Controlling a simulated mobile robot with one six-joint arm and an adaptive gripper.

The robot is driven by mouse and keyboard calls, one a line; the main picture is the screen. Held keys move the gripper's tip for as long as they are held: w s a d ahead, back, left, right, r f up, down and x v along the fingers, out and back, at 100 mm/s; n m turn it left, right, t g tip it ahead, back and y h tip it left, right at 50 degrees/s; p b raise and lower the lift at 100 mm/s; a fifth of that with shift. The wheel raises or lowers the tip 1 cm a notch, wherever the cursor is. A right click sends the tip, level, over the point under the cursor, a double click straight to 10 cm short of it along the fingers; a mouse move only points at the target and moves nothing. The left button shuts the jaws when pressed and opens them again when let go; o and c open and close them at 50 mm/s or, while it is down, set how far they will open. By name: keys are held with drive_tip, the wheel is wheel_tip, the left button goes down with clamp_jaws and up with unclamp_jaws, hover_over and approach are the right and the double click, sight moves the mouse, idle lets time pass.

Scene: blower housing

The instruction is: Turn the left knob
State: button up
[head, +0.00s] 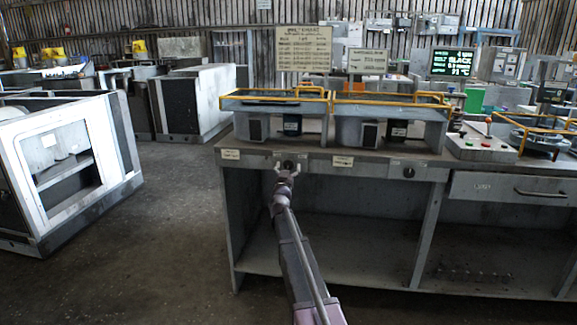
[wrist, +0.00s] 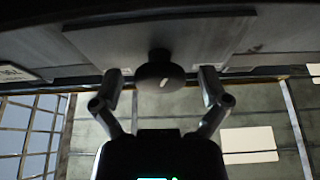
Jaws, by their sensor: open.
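The left knob (head: 289,163) is a small dark round knob on the front panel of the grey workbench, below the left yellow-railed unit. My gripper (head: 286,173) reaches up to it from below and partly covers it. In the wrist view the knob (wrist: 159,71) shows as a dark cap on a short stem, with a small light mark. The fingers of my gripper (wrist: 160,80) are open, one on each side of the knob, with a visible gap on both sides. The right knob (head: 408,172) is on the same panel, further right.
The grey workbench (head: 345,163) carries two yellow-railed units (head: 275,98) and a control box with buttons (head: 484,143). A drawer (head: 510,188) is at the right. Its lower shelf is mostly bare. White cabinets (head: 62,165) stand left, with open floor between.

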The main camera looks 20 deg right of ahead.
drive_tip(key=c, duration=1.1)
drive_tip(key=shift+c, duration=0.2)
drive_tip(key=shift+m+g+h, duration=0.3)
drive_tip(key=shift+m, duration=0.3)
drive_tip(key=m+h, duration=0.1)
drive_tip(key=m, duration=0.1)
drive_tip(key=m+g, duration=0.1)
drive_tip(key=m, duration=0.1)
drive_tip(key=shift+w+r+m+g+h+p, duration=0.1)
drive_tip(key=shift+m+g+h+p, duration=0.2)
drive_tip(key=shift+m+h+p, duration=0.1)
drive_tip(key=shift+a+m+g+h+p, duration=0.1)
drive_tip(key=shift+m+g+h+p, duration=0.15)
drive_tip(key=shift+m+g, duration=0.6)
drive_tip(key=shift+m+g+h+p, duration=0.2)
drive_tip(key=shift+m+g+h, duration=0.05)
drive_tip(key=shift+m, duration=1.2)
drive_tip(key=o, duration=1.1)
